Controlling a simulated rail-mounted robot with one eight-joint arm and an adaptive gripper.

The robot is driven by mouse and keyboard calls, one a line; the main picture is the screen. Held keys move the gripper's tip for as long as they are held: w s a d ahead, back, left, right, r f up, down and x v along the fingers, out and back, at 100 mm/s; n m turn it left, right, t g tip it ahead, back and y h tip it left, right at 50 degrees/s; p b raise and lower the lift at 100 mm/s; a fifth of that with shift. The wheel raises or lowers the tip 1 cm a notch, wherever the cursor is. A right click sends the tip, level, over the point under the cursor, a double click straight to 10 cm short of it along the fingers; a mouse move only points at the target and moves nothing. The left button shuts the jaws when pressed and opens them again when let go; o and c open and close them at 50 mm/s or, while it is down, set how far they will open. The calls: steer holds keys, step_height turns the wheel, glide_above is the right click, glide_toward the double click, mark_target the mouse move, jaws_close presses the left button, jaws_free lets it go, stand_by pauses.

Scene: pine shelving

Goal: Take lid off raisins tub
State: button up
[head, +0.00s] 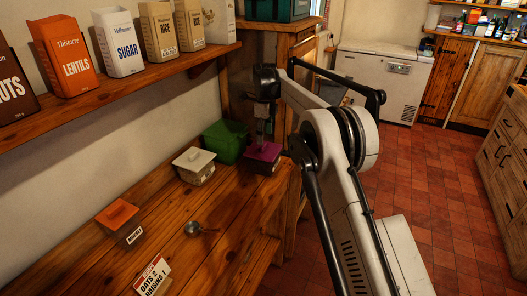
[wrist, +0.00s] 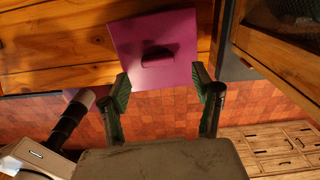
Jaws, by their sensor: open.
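A square tub with a purple lid (head: 264,152) stands near the far right end of the pine worktop; I cannot read any label on it. In the wrist view its flat purple lid (wrist: 128,38) fills the top middle, with a small handle (wrist: 158,58) at its centre. My gripper (wrist: 161,82) is open and empty, its two green-padded fingers apart near the lid's lower edge, with the handle ahead between them. In the head view my gripper (head: 263,134) hangs just above the purple lid. Whether the fingers touch the lid is unclear.
A green bin (head: 226,141) stands close left of the purple-lidded tub. A cream-lidded tub (head: 194,165), an orange-lidded tub (head: 119,215), a metal scoop (head: 198,228) and an "OATS 2 RAISINS 1" card (head: 152,276) are on the worktop. A shelf of canisters (head: 120,45) runs above.

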mark_target(263, 149)
steer(key=f, duration=0.4)
steer(key=shift+s+a+f+p, duration=0.1)
steer(key=shift+a+f+p, duration=0.1)
steer(key=shift+f+p, duration=0.2)
steer(key=shift+c, duration=0.5)
steer(key=c, duration=1)
steer(key=shift+r, duration=0.15)
